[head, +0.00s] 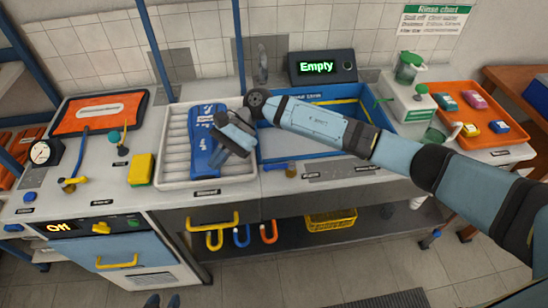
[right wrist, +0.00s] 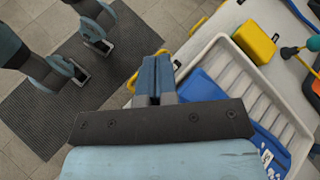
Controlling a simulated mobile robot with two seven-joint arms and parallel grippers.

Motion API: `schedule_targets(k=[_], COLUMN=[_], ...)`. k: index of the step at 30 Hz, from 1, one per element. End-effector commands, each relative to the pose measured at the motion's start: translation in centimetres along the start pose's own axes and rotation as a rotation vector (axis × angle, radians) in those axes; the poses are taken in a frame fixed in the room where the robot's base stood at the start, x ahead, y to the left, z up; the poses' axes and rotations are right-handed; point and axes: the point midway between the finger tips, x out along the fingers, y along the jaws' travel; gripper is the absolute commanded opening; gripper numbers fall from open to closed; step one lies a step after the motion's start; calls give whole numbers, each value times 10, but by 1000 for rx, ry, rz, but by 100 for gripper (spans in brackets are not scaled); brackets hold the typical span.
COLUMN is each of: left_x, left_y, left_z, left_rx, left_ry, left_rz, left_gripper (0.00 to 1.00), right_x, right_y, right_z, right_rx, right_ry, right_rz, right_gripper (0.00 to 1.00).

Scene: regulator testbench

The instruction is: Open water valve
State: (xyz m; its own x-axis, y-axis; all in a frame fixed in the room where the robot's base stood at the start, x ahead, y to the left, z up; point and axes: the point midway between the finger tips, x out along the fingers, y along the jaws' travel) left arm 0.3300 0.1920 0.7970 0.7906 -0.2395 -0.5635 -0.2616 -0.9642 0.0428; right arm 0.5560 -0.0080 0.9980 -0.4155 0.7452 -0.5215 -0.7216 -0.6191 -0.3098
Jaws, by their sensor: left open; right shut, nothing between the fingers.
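Which fitting is the water valve I cannot tell for sure. A small blue lever with a brass-coloured piece (head: 289,171) sits at the counter's front edge before the blue sink. At the left are a blue-and-yellow lever fitting (head: 72,183) and a teal-knobbed fitting (head: 122,151). My right gripper (head: 217,158) is shut and empty above the white ribbed tray, apart from these fittings. Its closed fingers (right wrist: 157,66) show in the right wrist view, pointing past the tray's front edge. My left gripper (head: 162,301) is open at the bottom edge, with only its fingertips showing.
The white tray (head: 177,165) holds a blue item (head: 203,135). A yellow sponge (head: 141,170) lies left of it. A display (head: 320,67) reads "Empty". My right arm crosses over the sink (head: 270,150). An orange tray (head: 478,135) stands at the right. Yellow handles (head: 212,223) project below the counter.

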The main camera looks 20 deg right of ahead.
Motion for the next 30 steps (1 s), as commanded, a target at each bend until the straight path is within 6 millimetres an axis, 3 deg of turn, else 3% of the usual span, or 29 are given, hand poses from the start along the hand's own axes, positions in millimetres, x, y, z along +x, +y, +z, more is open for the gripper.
schedule_targets(k=[1, 6, 12, 15, 20, 30], left_x=[5, 12, 17, 17, 17, 17], left_y=[0, 0, 0, 0, 1, 0], left_z=[6, 15, 21, 22, 21, 20], left_rx=[-1, -4, -7, -7, -8, -8], left_ry=[0, 0, 0, 0, 0, 1], left_rz=[1, 3, 4, 5, 5, 5], left_gripper=[43, 43, 43, 43, 43, 43], right_x=[-16, -80, -150, -171, -183, -180], right_y=[0, 5, 8, 9, 9, 10], right_z=[-16, -53, -72, -74, -75, -76], right_rx=[-72, -268, -369, -385, -393, -393], right_ry=[85, 324, 490, 527, 546, 544], right_rz=[68, 334, 576, 642, 680, 679], right_gripper=[0, 0, 0, 0, 0, 0])
